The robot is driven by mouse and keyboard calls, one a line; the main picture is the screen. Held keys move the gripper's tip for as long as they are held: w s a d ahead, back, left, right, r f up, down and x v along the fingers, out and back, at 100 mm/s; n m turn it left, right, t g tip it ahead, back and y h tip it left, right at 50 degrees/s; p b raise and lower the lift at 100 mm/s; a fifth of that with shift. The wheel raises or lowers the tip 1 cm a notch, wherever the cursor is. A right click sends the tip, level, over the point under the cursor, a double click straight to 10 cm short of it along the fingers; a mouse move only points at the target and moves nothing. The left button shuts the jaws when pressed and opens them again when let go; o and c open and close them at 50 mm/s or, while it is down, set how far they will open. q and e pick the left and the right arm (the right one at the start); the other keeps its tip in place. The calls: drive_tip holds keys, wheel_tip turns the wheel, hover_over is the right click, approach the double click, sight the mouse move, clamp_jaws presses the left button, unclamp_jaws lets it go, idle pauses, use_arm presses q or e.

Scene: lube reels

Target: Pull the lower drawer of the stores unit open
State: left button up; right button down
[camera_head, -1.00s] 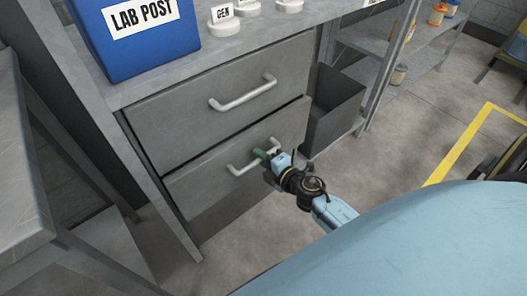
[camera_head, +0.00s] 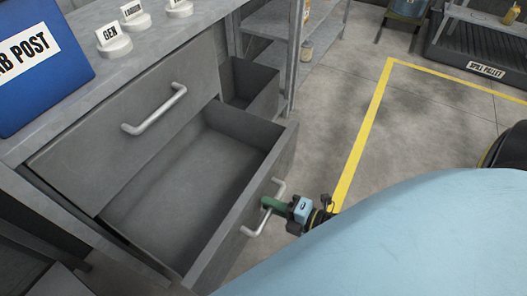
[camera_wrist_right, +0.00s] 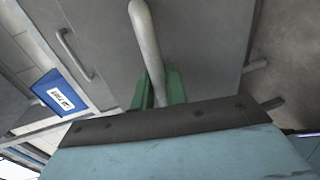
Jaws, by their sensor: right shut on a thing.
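The lower drawer (camera_head: 190,185) of the grey stores unit stands well open in the head view, and the part of its inside that shows is empty. Its bar handle (camera_head: 264,222) is on the drawer front. My right gripper (camera_head: 270,204) is shut on this handle, with its green fingers around the bar. In the right wrist view the handle (camera_wrist_right: 146,45) runs down between the green fingers (camera_wrist_right: 160,90). The upper drawer (camera_head: 120,135) is closed, with its own handle (camera_head: 155,110). My left gripper is not in view.
A blue LAB POST box (camera_head: 40,65) and several white labelled discs (camera_head: 115,45) stand on the unit's top. An open grey bin (camera_head: 250,90) sits beyond the drawer. Shelving (camera_head: 320,25) is behind it. Bare floor with a yellow line (camera_head: 370,120) lies to the right.

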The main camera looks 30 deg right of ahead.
drive_tip(key=shift+s+d, duration=0.25)
drive_tip(key=shift+s, duration=0.1)
drive_tip(key=c, duration=1.5)
unclamp_jaws()
